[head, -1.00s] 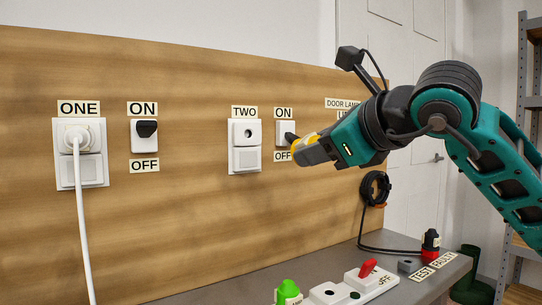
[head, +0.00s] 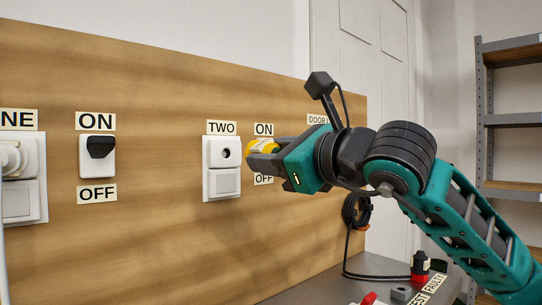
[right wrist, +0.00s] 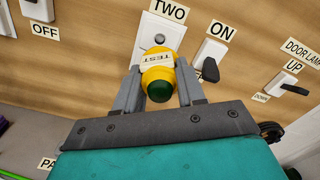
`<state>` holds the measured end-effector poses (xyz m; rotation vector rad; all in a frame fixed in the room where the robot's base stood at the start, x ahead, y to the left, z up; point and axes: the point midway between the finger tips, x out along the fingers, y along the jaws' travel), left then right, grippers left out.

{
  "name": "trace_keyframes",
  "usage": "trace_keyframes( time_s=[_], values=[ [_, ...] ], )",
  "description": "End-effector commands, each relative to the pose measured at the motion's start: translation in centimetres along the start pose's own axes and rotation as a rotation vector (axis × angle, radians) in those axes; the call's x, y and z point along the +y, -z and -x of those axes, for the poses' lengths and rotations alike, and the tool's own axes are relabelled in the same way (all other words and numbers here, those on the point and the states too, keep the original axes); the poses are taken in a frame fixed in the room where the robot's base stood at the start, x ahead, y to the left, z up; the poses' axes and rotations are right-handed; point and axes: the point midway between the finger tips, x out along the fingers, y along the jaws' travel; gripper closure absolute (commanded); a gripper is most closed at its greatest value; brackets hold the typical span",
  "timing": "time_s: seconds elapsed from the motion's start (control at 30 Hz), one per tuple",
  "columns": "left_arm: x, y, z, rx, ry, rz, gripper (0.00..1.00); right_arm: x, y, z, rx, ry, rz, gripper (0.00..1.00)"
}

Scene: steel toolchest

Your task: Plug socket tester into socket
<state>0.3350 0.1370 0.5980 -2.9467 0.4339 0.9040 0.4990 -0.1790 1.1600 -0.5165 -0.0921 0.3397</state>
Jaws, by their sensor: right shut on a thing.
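My right gripper (head: 255,158) is shut on the socket tester (head: 261,146), a yellow body with a dark green end and a TEST label. In the right wrist view the tester (right wrist: 158,76) sits between the two grey fingers. Socket TWO (head: 222,168) is a white wall unit with a round dark hole in its upper half. The tester is just right of it in the head view, apparently with a small gap. In the right wrist view the socket's hole (right wrist: 159,39) shows beyond the tester. My left gripper is not in view.
Switch TWO shows in the right wrist view (right wrist: 207,60) right of the socket; my gripper hides it in the head view. Socket ONE (head: 20,203) and its switch (head: 97,155) are at left. A coiled black cable (head: 355,210) hangs above the grey bench (head: 320,284).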

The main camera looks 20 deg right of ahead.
Motion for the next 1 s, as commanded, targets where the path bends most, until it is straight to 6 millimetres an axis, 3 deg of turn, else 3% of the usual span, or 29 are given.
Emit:
trace_keyframes(
  time_s=[0.07, 0.7, 1.0],
  values=[
    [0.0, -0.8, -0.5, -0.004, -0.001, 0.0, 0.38, 0.2, 0.2, 0.1, -0.006, 0.0, -0.005, 0.97],
    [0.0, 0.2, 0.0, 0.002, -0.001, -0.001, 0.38, 0.0, -0.1, -5.2, -0.004, -0.002, -0.006, 0.97],
    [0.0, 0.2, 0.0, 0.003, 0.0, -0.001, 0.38, 0.0, 0.0, -5.7, -0.004, 0.0, -0.005, 0.97]
  ],
)
